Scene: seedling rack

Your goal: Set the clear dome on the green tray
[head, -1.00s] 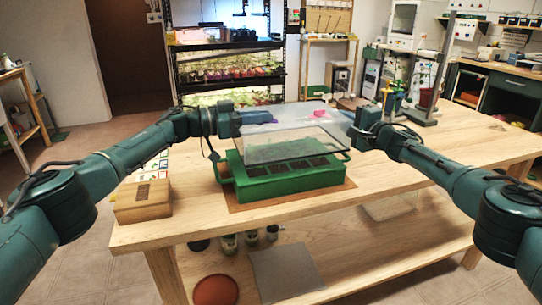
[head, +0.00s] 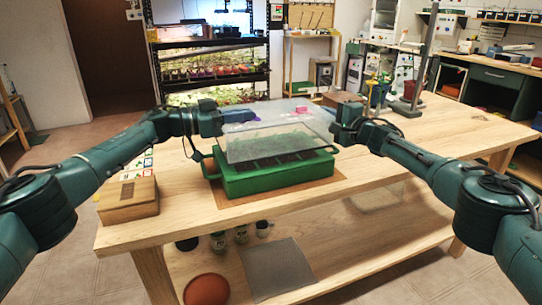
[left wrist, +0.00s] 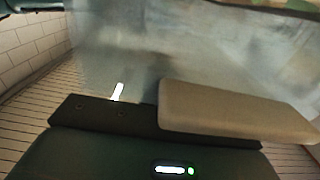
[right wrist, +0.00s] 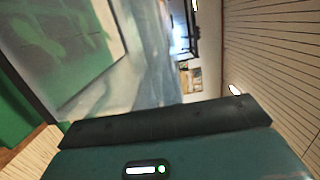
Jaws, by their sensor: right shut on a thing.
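The clear dome (head: 275,130) is directly over the green tray (head: 275,181), its front lower edge close to the tray's rim. I cannot tell whether they touch. My left gripper (head: 229,117) is at the dome's left side, shut on its wall; the left wrist view shows one beige finger against the hazy dome (left wrist: 120,50). My right gripper (head: 336,119) is shut on the dome's right side. The dome's wall fills much of the right wrist view (right wrist: 125,85), with green tray (right wrist: 12,125) beyond it. Dark cells show through the dome.
The tray stands on a brown mat (head: 232,201) on the wooden table (head: 390,180). A wooden box (head: 128,199) is at the left front. A stand with a grey post (head: 418,70) is at the back right. The table's right side is clear.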

